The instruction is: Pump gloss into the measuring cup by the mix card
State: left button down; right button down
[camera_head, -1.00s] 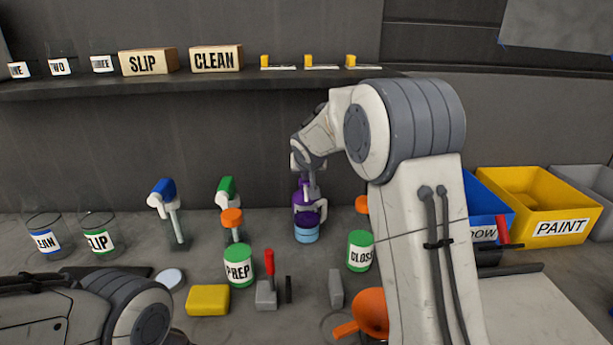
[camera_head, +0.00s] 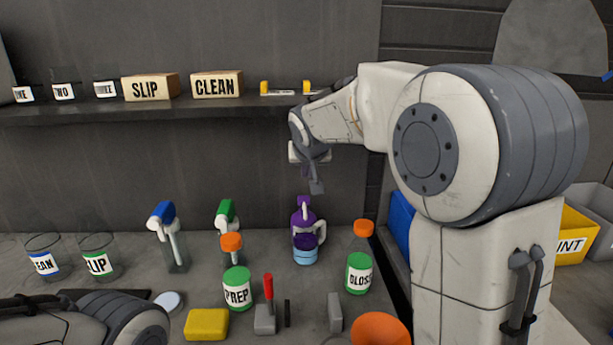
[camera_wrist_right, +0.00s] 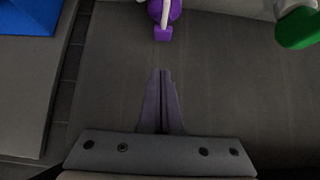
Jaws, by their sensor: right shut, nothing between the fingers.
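The gloss bottle (camera_head: 359,272) stands upright on the bench, clear with an orange cap and a green label reading GLOSS. My right gripper (camera_head: 317,188) is shut and empty, pointing down above and slightly right of a purple spray bottle (camera_head: 305,233) with a blue base. In the right wrist view the closed fingertips (camera_wrist_right: 160,73) are apart from the bottle's purple top (camera_wrist_right: 165,22). Clear cups labelled ONE, TWO and THREE stand on the shelf; I cannot tell which cup is the measuring cup. I cannot make out a mix card. My left gripper is out of view.
The shelf (camera_head: 190,106) holds SLIP and CLEAN boxes. A PREP bottle (camera_head: 237,290), a yellow block (camera_head: 206,324), a red-handled tool (camera_head: 267,305) and an orange object (camera_head: 380,329) crowd the front. Blue- and green-topped spray bottles stand left. Bins lie right, behind my arm.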

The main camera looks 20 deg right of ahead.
dwell(0.4)
jog(key=s+a+f+n+g+y+p, duration=0.1)
jog(key=s+a+f+n+g, duration=0.15)
jog(key=s+a, duration=0.55)
jog(key=s+a+f+n+g+y+p, duration=0.1)
jog(key=s+a+f+n+y, duration=0.2)
jog(key=s+a, duration=0.45)
jog(key=s+a+f+n+g, duration=0.1)
jog(key=s+f+n+g, duration=0.1)
jog(key=s, duration=0.9)
jog(key=s+a+f+n+g, duration=0.2)
jog(key=s+f, duration=0.3)
jog(key=s, duration=0.7)
jog(key=shift+f+n+g+h+p, duration=0.3)
jog(key=shift+n+g+p, duration=0.1)
jog(key=shift+n+g, duration=0.15)
jog(key=shift+w+r, duration=0.1)
jog(key=shift+w, duration=0.1)
dwell(1.2)
